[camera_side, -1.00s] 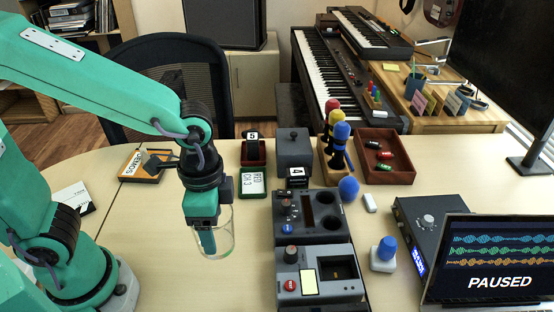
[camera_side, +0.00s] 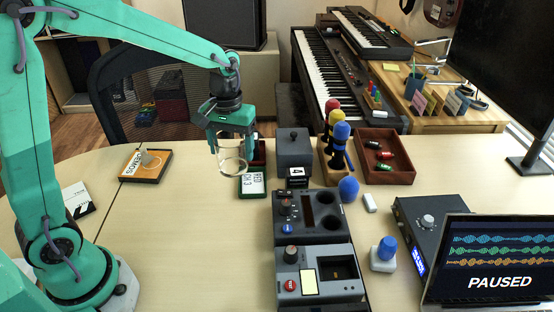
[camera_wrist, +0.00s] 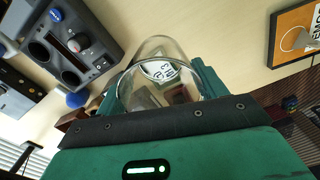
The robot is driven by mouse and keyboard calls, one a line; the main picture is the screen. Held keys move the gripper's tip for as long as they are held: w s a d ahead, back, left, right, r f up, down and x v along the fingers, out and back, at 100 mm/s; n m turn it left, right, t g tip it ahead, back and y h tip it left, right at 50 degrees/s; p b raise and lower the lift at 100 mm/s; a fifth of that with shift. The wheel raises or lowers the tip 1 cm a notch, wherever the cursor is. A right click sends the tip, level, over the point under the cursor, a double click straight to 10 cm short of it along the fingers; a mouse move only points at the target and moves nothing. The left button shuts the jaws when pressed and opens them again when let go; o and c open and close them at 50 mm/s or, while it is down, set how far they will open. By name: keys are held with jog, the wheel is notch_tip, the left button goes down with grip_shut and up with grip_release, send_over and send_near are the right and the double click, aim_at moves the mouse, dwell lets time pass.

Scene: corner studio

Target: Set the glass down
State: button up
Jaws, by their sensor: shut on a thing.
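The clear glass (camera_side: 232,166) is in my gripper (camera_side: 231,146), which is shut around it, in the middle left of the side view. It hangs low near the back of the table, just left of a green-framed white card (camera_side: 252,184). Whether its base touches the table cannot be told. In the wrist view the glass (camera_wrist: 152,50) sits between my fingers, and the lettered card shows through it.
An orange case (camera_side: 146,166) lies to the left. A grey device (camera_side: 307,222) with knobs, a grey box (camera_side: 293,149) and a blue ball (camera_side: 349,188) stand to the right. A reddish tray is partly hidden behind my gripper.

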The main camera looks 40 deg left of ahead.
jog(key=w+a+f+n, duration=0.2)
jog(key=a+f, duration=0.1)
jog(key=a, duration=0.5)
jog(key=w+a+f+n, duration=0.1)
jog(key=a+f, duration=0.3)
jog(key=a, duration=0.5)
jog(key=shift+w+a+f+n, duration=0.25)
jog(key=shift+w+n, duration=0.15)
jog(key=shift+w, duration=0.5)
jog(key=shift+f, duration=2)
jog(key=shift+f, duration=0.1)
jog(key=o, duration=1.1)
jog(key=shift+o, duration=0.2)
